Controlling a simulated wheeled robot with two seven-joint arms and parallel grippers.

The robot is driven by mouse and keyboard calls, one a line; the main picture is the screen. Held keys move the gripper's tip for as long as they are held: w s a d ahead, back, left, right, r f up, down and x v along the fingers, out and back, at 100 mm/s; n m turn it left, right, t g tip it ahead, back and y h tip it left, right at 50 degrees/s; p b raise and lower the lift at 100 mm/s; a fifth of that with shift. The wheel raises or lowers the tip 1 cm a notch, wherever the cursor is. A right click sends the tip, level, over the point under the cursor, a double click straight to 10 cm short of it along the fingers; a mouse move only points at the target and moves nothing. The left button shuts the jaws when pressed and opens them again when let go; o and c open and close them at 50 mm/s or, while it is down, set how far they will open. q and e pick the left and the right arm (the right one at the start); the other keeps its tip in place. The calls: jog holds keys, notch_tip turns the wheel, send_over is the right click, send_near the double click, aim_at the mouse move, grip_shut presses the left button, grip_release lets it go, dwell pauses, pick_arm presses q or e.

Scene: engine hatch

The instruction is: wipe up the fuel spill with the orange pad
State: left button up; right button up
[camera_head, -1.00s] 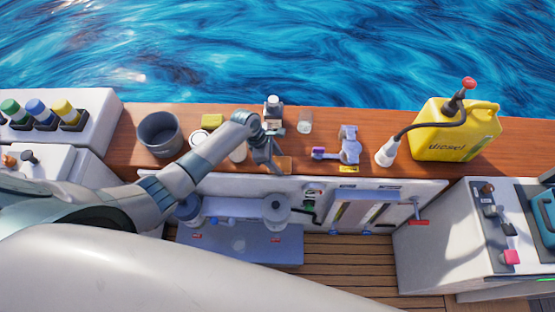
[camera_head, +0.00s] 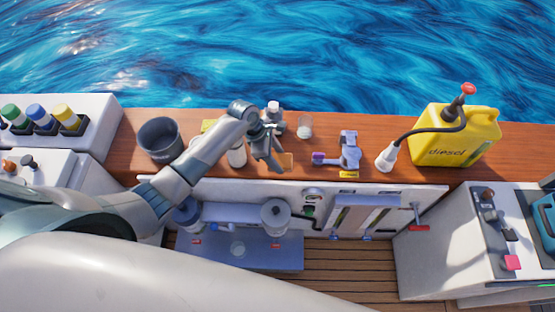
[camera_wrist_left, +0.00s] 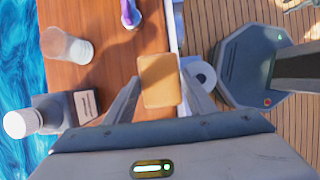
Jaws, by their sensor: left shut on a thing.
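My left gripper (camera_head: 274,163) is shut on the orange pad (camera_head: 286,161), over the front part of the wooden counter. In the left wrist view the pad (camera_wrist_left: 160,80) shows flat and orange-tan between the two fingers. I cannot tell whether it touches the wood. A pale round patch (camera_head: 237,249) lies on the blue-grey panel below the counter; it may be the fuel spill, but I cannot be sure.
A dark bucket (camera_head: 159,140), a white-capped bottle (camera_head: 274,112), a clear glass (camera_head: 304,127), a grey fitting (camera_head: 350,150) and a yellow diesel can (camera_head: 457,139) stand on the counter (camera_head: 232,175). Cylindrical filters (camera_head: 276,214) rise beside the panel (camera_head: 270,257) below.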

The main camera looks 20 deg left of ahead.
dwell(0.3)
pick_arm(q)
jog(key=shift+r, duration=1.5)
